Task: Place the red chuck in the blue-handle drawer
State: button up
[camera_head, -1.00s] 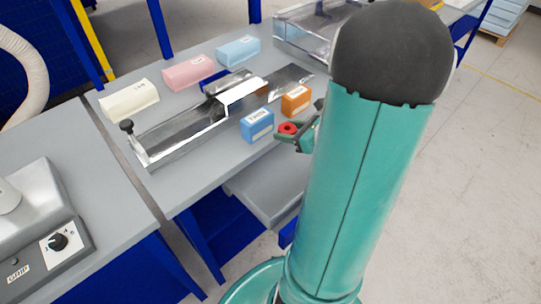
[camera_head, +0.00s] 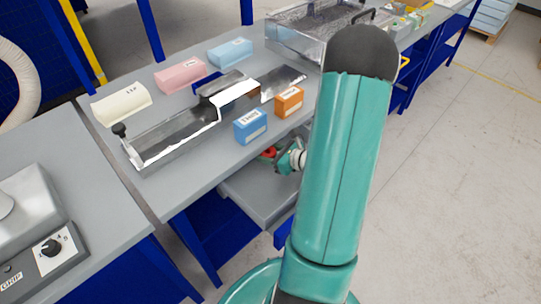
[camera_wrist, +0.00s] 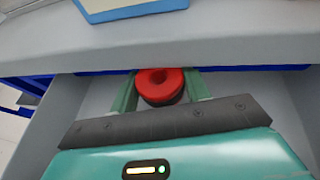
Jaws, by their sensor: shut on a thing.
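The red chuck (camera_head: 267,154) is a small red ring with a dark lower part. It sits between the two green fingers of my gripper (camera_wrist: 161,76), which is shut on it; the chuck also shows in the wrist view (camera_wrist: 162,93). An open grey drawer (camera_head: 250,190) juts out below the workbench edge. In the head view my gripper is over it; the wrist view shows grey drawer walls (camera_wrist: 300,95) on both sides of the fingers. A bit of blue (camera_head: 280,238) at the drawer's front is mostly hidden by my arm.
The grey workbench (camera_head: 185,195) overhangs the drawer's back. A blue box (camera_head: 250,126) and an orange box (camera_head: 289,101) stand near its edge. Behind them are a metal fixture (camera_head: 170,135) and cream (camera_head: 120,103), pink (camera_head: 181,75) and light-blue blocks (camera_head: 230,52).

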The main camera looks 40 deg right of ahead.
jog(key=shift+s+d+f, duration=0.2)
jog(key=shift+s+f, duration=0.05)
jog(key=shift+f, duration=0.2)
jog(key=shift+a, duration=0.1)
jog(key=shift+f, duration=0.25)
jog(key=shift+f, duration=0.35)
jog(key=o, duration=1)
